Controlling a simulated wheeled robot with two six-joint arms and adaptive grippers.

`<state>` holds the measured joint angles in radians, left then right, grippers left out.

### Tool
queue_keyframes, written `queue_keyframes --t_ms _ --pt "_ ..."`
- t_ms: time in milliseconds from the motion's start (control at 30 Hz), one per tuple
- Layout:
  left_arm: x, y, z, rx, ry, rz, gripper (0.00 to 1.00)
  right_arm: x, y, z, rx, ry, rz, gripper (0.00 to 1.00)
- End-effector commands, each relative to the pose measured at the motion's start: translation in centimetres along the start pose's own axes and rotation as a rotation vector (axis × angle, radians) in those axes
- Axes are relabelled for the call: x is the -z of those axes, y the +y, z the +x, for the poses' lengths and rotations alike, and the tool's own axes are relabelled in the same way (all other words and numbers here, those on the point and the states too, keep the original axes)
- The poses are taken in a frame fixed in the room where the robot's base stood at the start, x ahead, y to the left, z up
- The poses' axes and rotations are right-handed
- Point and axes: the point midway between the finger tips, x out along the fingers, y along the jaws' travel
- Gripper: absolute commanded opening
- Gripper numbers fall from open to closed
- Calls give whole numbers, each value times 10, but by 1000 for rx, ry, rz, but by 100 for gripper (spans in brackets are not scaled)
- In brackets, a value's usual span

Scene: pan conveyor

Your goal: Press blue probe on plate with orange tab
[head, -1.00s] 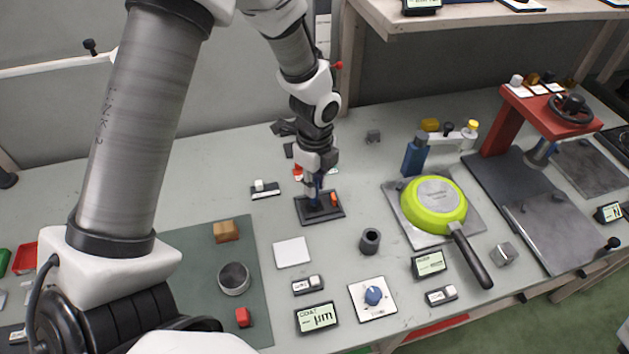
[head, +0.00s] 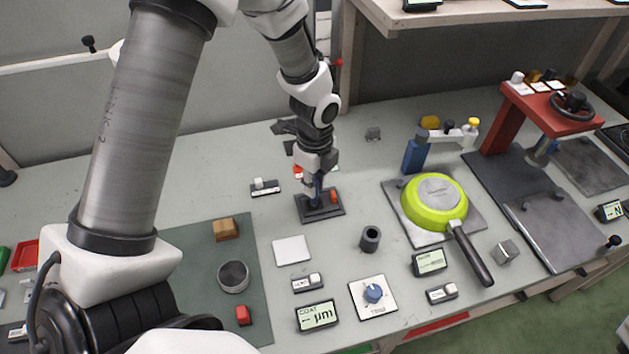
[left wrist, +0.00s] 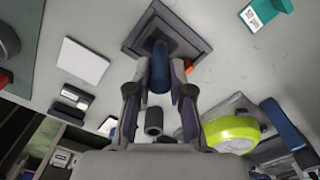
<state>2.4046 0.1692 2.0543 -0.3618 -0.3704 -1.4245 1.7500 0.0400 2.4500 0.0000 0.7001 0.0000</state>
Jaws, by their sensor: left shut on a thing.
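My left gripper (head: 315,182) points down over a dark square plate (head: 334,211) near the middle of the table. It is shut on the blue probe (head: 317,195), which stands about upright with its lower end at the dark plate. In the left wrist view the blue probe (left wrist: 160,66) sits between the two fingers, over the raised middle of the plate (left wrist: 197,38). I cannot tell whether it touches. An orange tab (head: 333,196) stands at the plate's right side, close beside the probe. My right gripper is not in view.
A white square plate (head: 291,250), a gauge display (head: 317,315) and a dial card (head: 381,308) lie nearer. A dark hollow cylinder (head: 370,239) stands to the right. A green pan (head: 433,203) lies upside down on a grey plate, near a red press (head: 503,127).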

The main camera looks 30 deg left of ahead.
Motion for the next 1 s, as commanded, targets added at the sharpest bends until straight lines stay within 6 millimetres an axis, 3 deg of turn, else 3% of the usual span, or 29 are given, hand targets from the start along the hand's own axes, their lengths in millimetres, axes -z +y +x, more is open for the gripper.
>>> queue_keyframes --t_ms 1000 --pt "0 1 1 -2 0 0 0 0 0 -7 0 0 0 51"
